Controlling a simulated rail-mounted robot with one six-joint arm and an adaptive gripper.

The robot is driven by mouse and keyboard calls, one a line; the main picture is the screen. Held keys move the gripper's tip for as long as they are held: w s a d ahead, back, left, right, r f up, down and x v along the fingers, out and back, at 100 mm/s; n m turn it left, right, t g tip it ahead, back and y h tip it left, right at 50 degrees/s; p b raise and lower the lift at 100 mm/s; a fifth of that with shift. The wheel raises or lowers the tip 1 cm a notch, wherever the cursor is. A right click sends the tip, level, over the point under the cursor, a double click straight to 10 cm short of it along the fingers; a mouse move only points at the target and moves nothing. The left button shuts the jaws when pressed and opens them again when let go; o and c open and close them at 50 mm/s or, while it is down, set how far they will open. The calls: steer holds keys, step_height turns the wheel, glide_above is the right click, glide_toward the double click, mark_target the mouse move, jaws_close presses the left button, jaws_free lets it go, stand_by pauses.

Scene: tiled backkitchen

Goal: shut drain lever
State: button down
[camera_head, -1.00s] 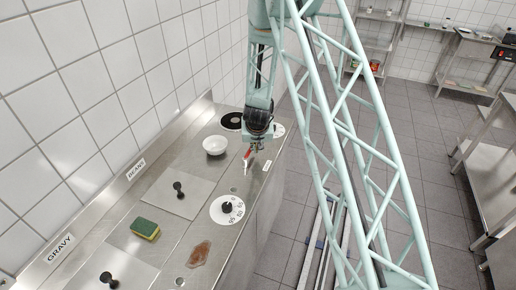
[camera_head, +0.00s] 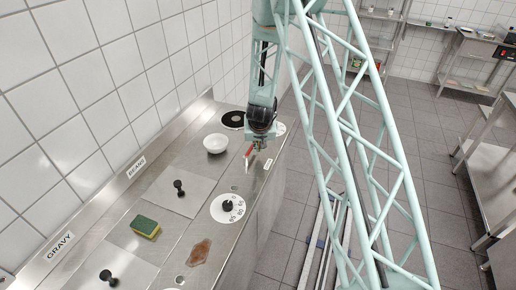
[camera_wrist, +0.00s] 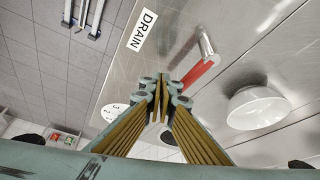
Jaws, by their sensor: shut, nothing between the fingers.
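The drain lever has a red grip (camera_wrist: 197,73) and a bright metal end (camera_wrist: 208,45); its red part also shows small in the head view (camera_head: 249,152). In the wrist view it lies close beyond my gripper (camera_wrist: 161,84), to the right of the fingertips. The fingers are closed together with nothing between them. In the head view my gripper (camera_head: 259,147) is just right of the lever, low over the counter. I cannot tell whether they touch. The DRAIN label (camera_wrist: 142,30) is on the counter, left of the lever in the wrist view.
A white bowl (camera_head: 215,144) stands left of the lever. A dial (camera_head: 228,208), a lidded well (camera_head: 172,193), a sponge (camera_head: 145,227) and a brown patch (camera_head: 199,252) are nearer. A tiled wall bounds the counter's left; open floor lies right.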

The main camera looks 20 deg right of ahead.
steer(key=shift+s+d+f+b, duration=0.25)
steer(key=shift+s+d+b, duration=0.3)
steer(key=shift+b, duration=0.25)
steer(key=shift+s+d+f+b, duration=0.2)
steer(key=shift+s+d+b, duration=0.25)
steer(key=shift+d+b, duration=0.25)
steer(key=s+d+r+p, duration=0.1)
steer(key=s+d+r, duration=0.2)
steer(key=r, duration=0.6)
steer(key=shift+d, duration=0.15)
steer(key=shift+r, duration=0.1)
steer(key=s+a+r+n+y+b, duration=0.1)
steer(key=s+a+r+b, duration=0.1)
steer(key=s+a+r, duration=0.35)
steer(key=s+a+r+b, duration=0.2)
steer(key=s+a+r, duration=0.1)
steer(key=s+r, duration=0.55)
steer(key=s+a+r+n+y+b, duration=0.1)
steer(key=s+a+r+b, duration=0.1)
steer(key=s+a+r, duration=0.35)
steer(key=s+r+b, duration=0.2)
steer(key=s+b, duration=0.1)
steer(key=s, duration=1.3)
steer(key=s+r+n+g+b, duration=0.1)
steer(key=s+r+b, duration=0.2)
steer(key=s, duration=1.4)
steer(key=shift+d+r+h, duration=0.3)
steer(key=shift+d, duration=0.05)
